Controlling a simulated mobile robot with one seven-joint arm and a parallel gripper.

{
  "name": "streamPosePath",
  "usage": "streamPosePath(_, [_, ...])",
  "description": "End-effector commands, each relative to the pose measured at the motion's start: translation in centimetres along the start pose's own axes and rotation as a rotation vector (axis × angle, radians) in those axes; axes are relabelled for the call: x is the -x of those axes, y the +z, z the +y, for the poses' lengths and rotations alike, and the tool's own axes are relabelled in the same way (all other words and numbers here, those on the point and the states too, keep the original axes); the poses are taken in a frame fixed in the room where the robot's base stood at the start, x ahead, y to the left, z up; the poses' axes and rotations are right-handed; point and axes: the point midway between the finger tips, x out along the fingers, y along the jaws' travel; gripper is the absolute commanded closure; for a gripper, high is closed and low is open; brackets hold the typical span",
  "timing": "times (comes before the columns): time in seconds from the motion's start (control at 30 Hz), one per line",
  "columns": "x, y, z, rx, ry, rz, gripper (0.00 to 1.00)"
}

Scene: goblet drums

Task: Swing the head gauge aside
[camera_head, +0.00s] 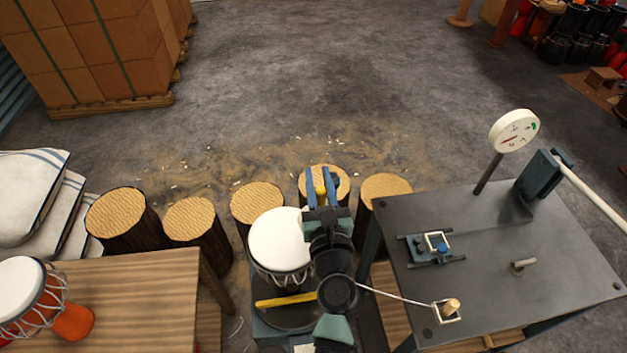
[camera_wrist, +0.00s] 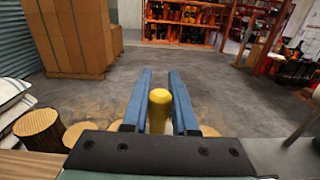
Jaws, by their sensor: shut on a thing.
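My gripper (camera_head: 320,190) reaches out past the right edge of the white-headed drum. Its blue fingers are shut on a yellow knob (camera_head: 320,187), which also shows upright between the fingers in the wrist view (camera_wrist: 160,108). What the knob joins below is hidden. The white drum (camera_head: 280,238) stands on a dark stand, partly covered by my arm. A yellow bar (camera_head: 285,300) lies across the stand in front of it. A round white dial (camera_head: 514,131) stands on a dark post at the right bench. I cannot tell which part is the head gauge.
A grey metal bench (camera_head: 480,285) at the right carries a small blue fixture (camera_head: 436,247) and pegs. A wooden table (camera_head: 140,290) with an orange drum (camera_head: 65,318) is at the left. Several log stumps (camera_head: 190,219) stand behind. The floor beyond is open.

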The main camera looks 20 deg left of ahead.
Motion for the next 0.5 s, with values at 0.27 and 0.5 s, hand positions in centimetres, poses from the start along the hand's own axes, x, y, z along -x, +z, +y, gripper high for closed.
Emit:
streamPosePath(0.27, [0.8,0.0,-3.3,-0.004,-0.019,0.001,1.0])
streamPosePath(0.5, [1.0,-0.1,-5.9,-0.002,-0.021,0.0,1.0])
